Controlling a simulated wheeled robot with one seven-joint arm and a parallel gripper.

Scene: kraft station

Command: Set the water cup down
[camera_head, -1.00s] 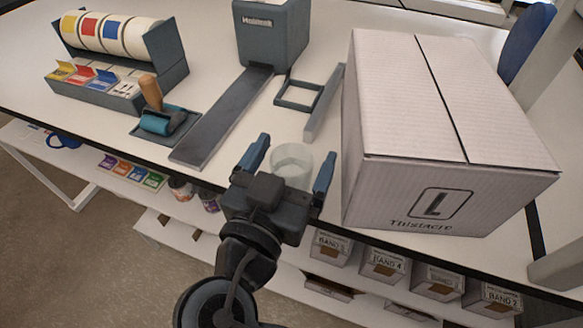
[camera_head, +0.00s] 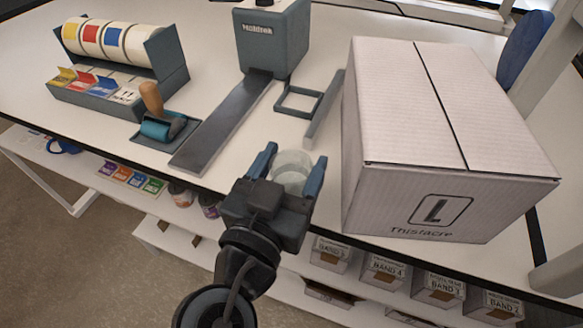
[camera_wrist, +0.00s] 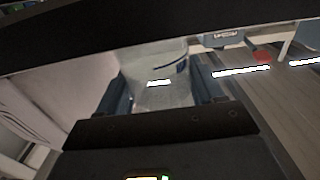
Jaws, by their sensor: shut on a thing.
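The water cup (camera_head: 292,168) is a clear, pale vessel near the front edge of the white table, left of the large box. My gripper (camera_head: 291,172) is shut on the cup, with one blue finger on each side. The wrist view also shows the cup (camera_wrist: 158,70) between the two fingers (camera_wrist: 162,92). The cup looks roughly upright. Its lower part is hidden by my gripper, so I cannot tell whether its base touches the table.
A large cardboard box (camera_head: 440,140) marked L stands close on the right. A grey scale-like device (camera_head: 272,40) with a long dark plate (camera_head: 225,120) and small frame (camera_head: 298,99) lies beyond. A tape roller (camera_head: 163,125) and tape dispenser (camera_head: 120,60) are left. Labelled bins (camera_head: 384,268) sit below.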

